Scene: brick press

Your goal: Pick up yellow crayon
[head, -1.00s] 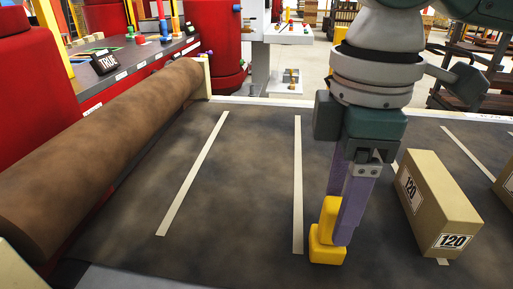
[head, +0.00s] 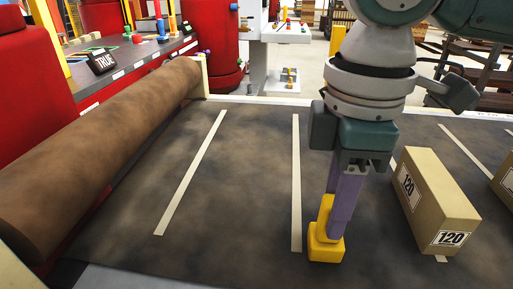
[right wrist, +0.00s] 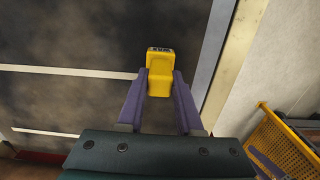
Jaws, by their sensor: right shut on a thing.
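The yellow crayon (head: 326,248) looks like a blocky yellow piece with a wide lower end and a narrower upper part. It stands on the dark belt, left of a cardboard box. My right gripper (head: 334,213) points down with its purple fingers shut on the upper part. In the right wrist view the crayon (right wrist: 159,80) sits between the two fingertips (right wrist: 160,86), with small dark marking on its far end. The fingers hide part of it. I cannot tell a gap under it. My left gripper is not in view.
A cardboard box (head: 436,205) marked 120 stands close on the right, with another at the right edge. A brown roller (head: 110,150) lies along the left. The belt (head: 235,190) between is clear. A yellow basket (right wrist: 285,140) shows in the right wrist view.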

